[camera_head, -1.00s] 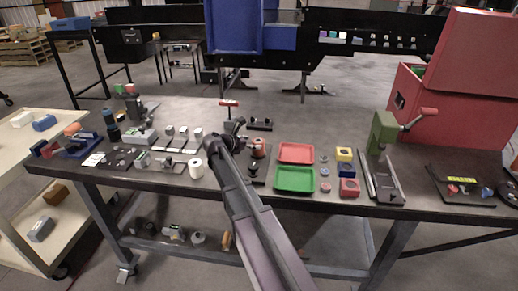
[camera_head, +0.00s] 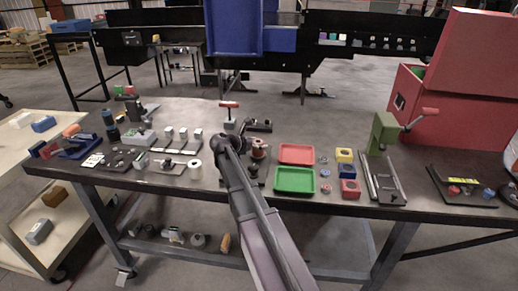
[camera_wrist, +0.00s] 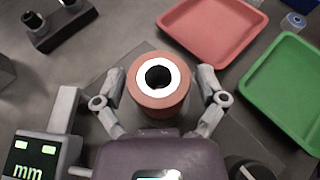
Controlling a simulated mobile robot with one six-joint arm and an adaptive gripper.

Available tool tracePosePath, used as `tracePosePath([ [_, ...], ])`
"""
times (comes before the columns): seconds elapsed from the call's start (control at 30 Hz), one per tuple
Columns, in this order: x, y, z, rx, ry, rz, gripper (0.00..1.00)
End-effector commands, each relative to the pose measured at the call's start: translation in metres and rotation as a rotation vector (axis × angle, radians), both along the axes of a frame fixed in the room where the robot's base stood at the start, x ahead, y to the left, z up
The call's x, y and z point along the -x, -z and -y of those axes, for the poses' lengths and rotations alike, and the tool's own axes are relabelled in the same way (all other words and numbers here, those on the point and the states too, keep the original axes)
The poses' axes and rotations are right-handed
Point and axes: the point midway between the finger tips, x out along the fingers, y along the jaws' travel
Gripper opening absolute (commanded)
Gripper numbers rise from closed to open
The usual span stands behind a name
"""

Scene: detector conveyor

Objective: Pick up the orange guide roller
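The orange guide roller (camera_wrist: 142,97) stands upright in the middle of the wrist view, with a white ring and a dark bore on top. My gripper (camera_wrist: 162,76) is open, with one finger on each side of the roller. A narrow gap shows between the roller and each fingertip. In the head view my arm hides most of the gripper.
A red tray (camera_head: 296,153) and a green tray (camera_head: 294,180) lie right of the roller. A device with an "mm" display (camera_wrist: 30,150) stands close at lower left in the wrist view. A green press (camera_head: 384,132) stands farther right on the bench.

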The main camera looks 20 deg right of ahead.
Motion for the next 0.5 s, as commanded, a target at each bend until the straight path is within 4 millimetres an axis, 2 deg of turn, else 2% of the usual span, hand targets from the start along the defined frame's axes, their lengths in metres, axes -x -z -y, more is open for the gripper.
tracePosePath([
  [0.03, 0.0000, 0.0000, 0.0000, 0.000, 0.000, 0.000, 0.58],
  [0.1, 0.0000, 0.0000, 0.0000, 0.000, 0.000, 0.000, 0.38],
  [0.2, 0.0001, 0.0001, 0.0000, 0.000, 0.000, 0.000, 0.13],
  [0.5, 0.0001, -0.0005, 0.0002, -0.001, 0.000, 0.000, 0.13],
])
